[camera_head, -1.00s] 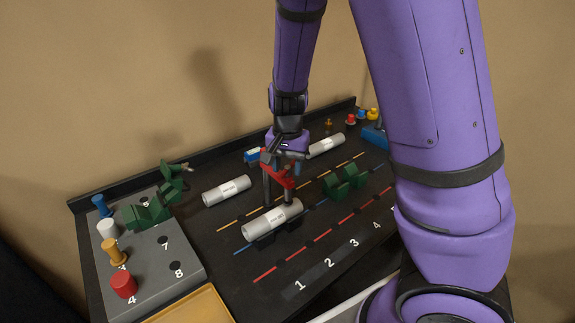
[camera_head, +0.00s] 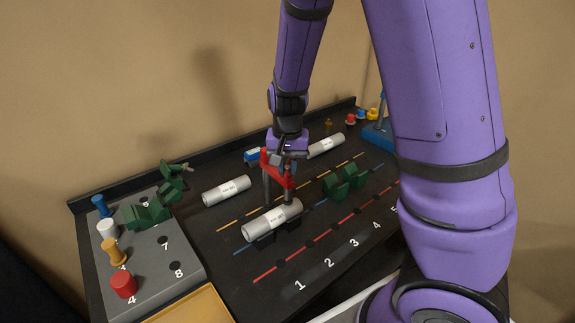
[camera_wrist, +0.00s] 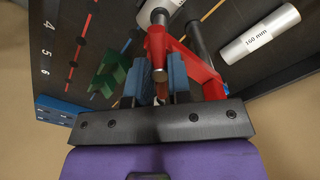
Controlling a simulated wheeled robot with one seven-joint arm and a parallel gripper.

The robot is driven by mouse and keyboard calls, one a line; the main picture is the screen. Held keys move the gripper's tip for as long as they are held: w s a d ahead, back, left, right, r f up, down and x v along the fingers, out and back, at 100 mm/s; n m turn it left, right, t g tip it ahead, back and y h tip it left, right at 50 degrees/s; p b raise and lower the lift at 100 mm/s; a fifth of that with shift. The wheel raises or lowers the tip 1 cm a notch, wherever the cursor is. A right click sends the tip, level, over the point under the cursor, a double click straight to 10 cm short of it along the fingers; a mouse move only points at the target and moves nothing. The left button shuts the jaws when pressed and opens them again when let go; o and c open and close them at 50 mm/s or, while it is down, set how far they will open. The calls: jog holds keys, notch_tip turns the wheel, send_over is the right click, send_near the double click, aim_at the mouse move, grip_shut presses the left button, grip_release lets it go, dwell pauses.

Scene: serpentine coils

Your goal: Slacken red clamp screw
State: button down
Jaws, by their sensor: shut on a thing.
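The red clamp (camera_head: 276,170) stands on dark posts, one of them by the front grey tube (camera_head: 265,224). My gripper (camera_head: 286,160) is at the clamp's top end in the head view. In the wrist view the red clamp (camera_wrist: 184,62) runs between and beyond my blue-padded gripper fingers (camera_wrist: 160,88). The fingers are shut on the clamp screw, whose small red part (camera_wrist: 160,90) shows between them. A round grey-brown post end shows just above it. My gripper hides most of the screw.
Further grey tubes (camera_head: 226,190) lie on the dark board (camera_head: 215,262). Green blocks (camera_head: 345,183) stand right of the clamp. A grey rack (camera_head: 186,282) with coloured pegs is at left. A blue base (camera_head: 378,136) is at the back right. The numbered front strip is clear.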

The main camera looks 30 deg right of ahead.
aim_at(287, 167)
jog(key=shift+n, duration=0.3)
jog(key=c, duration=1)
grip_release()
notch_tip(287, 167, up, 11)
jog(key=shift+f, duration=0.1)
jog(key=shift+o, duration=0.2)
